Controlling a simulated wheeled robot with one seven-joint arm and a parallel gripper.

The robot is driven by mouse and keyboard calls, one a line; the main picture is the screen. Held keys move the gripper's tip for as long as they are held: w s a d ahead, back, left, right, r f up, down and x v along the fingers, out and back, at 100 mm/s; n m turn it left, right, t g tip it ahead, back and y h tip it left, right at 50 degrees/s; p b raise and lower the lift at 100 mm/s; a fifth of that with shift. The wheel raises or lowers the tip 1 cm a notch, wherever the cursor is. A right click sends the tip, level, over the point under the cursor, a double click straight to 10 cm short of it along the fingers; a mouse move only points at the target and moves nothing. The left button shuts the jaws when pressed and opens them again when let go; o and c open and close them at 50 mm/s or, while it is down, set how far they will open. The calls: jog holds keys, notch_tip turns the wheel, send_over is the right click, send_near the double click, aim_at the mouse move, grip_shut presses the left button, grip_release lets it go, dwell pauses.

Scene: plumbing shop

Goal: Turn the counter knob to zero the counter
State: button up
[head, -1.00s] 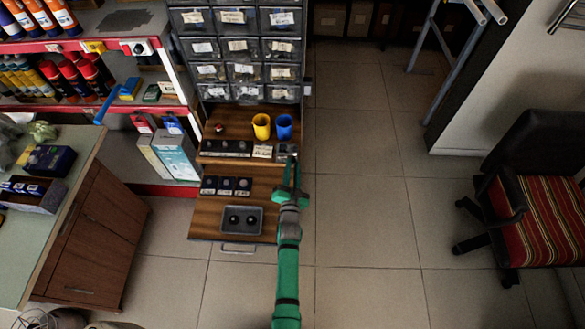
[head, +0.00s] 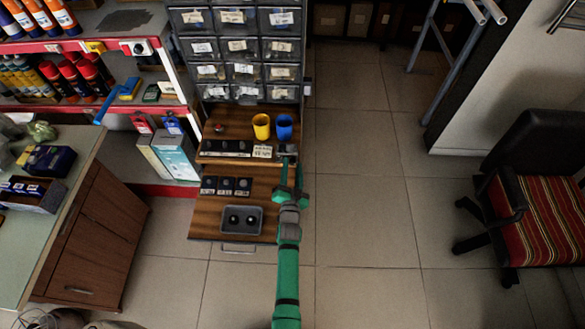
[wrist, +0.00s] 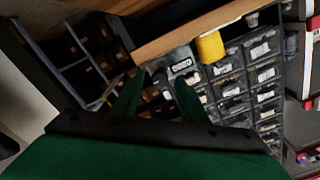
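The counter (head: 287,151) appears as a small dark box at the right edge of the wooden shelf, below the blue cup; its knob is too small to make out. In the wrist view a small unit with a pale number window (wrist: 181,65), apparently the counter, shows just beyond the fingertips. My gripper (head: 291,168) is at the shelf's right edge, just in front of the counter. In the wrist view its two green fingers (wrist: 160,80) stand apart with nothing clearly held between them. Whether a finger touches the knob cannot be told.
A yellow cup (head: 261,126) and a blue cup (head: 284,127) stand on the shelf close to my gripper. A grey tray (head: 241,221) with two dark round pieces lies on the lower board. Labelled drawers (head: 238,47) rise behind.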

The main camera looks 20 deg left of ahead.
jog(key=v, duration=1)
jog(key=shift+s+d, duration=0.15)
jog(key=shift+s, duration=0.2)
jog(key=s+d+r+n+h, duration=0.1)
jog(key=s+d, duration=0.3)
jog(key=s, duration=0.3)
jog(key=s+d+r+g+h, duration=0.1)
jog(key=s+d+r, duration=0.15)
jog(key=s, duration=0.35)
jog(key=s+d+r+n+h, duration=0.1)
jog(key=s+d, duration=0.3)
jog(key=s, duration=0.3)
jog(key=s+d+r+n+h, duration=0.1)
jog(key=s+d+r, duration=0.1)
jog(key=s+r, duration=0.4)
jog(key=s+d+r+g+h, duration=0.1)
jog(key=s+d+r, duration=0.2)
jog(key=s+r, duration=0.4)
jog(key=shift+d+n, duration=0.25)
jog(key=shift+n, duration=0.15)
